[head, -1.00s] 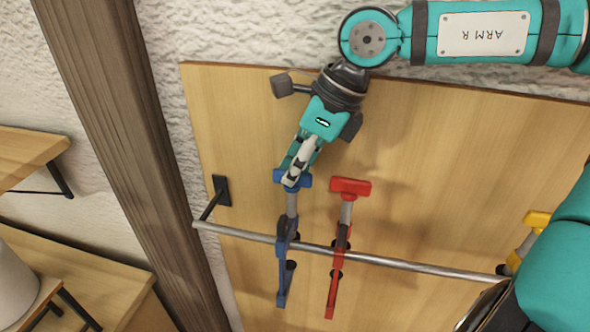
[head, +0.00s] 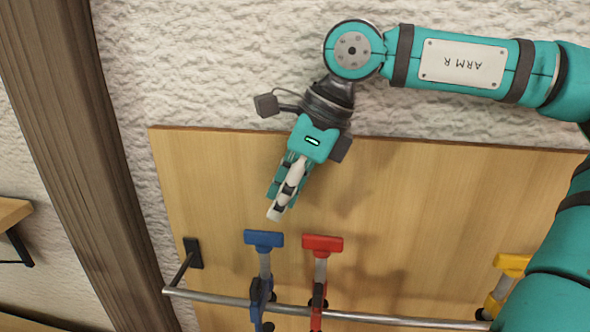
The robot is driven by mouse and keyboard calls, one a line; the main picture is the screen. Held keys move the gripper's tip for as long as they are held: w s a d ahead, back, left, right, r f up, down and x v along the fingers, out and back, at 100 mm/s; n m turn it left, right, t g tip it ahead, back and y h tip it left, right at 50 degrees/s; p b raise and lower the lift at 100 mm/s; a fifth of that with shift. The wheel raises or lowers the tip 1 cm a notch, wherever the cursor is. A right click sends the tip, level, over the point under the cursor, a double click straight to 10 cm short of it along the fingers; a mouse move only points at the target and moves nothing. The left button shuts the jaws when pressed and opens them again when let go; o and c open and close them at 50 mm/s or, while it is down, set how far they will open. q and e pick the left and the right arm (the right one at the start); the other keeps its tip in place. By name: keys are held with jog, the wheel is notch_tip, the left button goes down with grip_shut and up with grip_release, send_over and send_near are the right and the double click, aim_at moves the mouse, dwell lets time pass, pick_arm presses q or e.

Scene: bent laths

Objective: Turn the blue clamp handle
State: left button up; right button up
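The blue clamp (head: 264,239) hangs on a metal rail in front of a wooden board. Its blue head and grey bar are at the top, and its blue lower body crosses the rail. Its lower end, where the handle would be, is cut off by the bottom edge of the head view. My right gripper (head: 276,212) points down and slightly left, just above the blue head, with a small gap in the picture. Its fingers show nearly edge-on, so their opening is unclear; nothing shows held in them. My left gripper is out of view.
A red clamp (head: 322,244) hangs close to the right of the blue one. A yellow clamp (head: 511,264) is farther right, partly behind my arm. The rail (head: 400,320) runs across the board (head: 430,220). A dark wooden post (head: 75,150) stands at the left.

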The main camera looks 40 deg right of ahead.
jog(key=v, duration=0.5)
jog(key=shift+r, duration=0.3)
jog(key=shift+s+d, duration=0.1)
jog(key=shift+f, duration=0.1)
